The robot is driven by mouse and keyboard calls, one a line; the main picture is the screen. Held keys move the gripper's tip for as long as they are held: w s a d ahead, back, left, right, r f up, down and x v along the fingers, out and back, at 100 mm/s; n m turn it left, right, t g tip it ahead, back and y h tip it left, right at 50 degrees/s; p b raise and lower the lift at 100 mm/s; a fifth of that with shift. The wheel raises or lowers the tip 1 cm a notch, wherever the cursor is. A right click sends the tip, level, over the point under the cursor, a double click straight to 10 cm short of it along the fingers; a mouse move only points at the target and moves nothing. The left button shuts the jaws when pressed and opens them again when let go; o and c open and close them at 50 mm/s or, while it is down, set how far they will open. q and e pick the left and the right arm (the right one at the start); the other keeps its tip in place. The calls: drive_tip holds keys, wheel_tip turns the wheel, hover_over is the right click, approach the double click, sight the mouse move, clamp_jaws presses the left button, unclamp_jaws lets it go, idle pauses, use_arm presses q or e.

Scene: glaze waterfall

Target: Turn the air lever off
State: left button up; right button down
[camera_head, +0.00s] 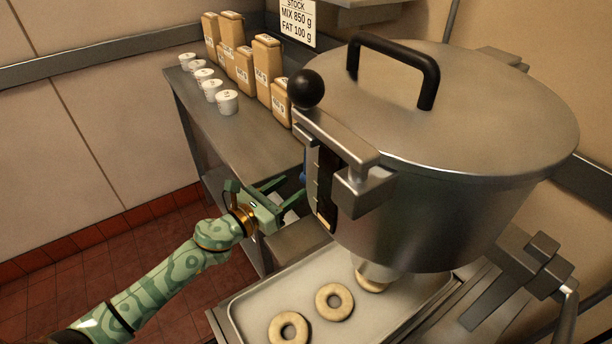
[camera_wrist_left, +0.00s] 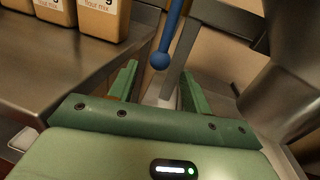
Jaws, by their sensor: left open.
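The air lever is a blue rod with a round blue ball end (camera_wrist_left: 160,61). In the left wrist view it hangs down from the top, just beyond and between my left fingertips. In the head view only a small blue bit (camera_head: 302,178) shows beside the big steel pot. My left gripper (camera_head: 294,190) is open and empty, with its green fingers reaching towards the blue lever. In the left wrist view the gripper's two fingers (camera_wrist_left: 160,80) stand apart, and I see no clear contact with the lever. My right gripper is not in view.
The lidded steel pot (camera_head: 450,210) stands close to the right of my gripper. A tray (camera_head: 238,318) with ring doughnuts lies below. A steel shelf (camera_head: 215,135) behind bears flour mix bags (camera_head: 266,72) and white tubs (camera_head: 227,102). Red floor is free at left.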

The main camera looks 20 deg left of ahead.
sight(306, 178)
use_arm(q)
drive_tip(key=x, duration=0.6)
drive_tip(key=shift+w+d, duration=0.1)
drive_tip(key=shift+w, duration=0.05)
clamp_jaws()
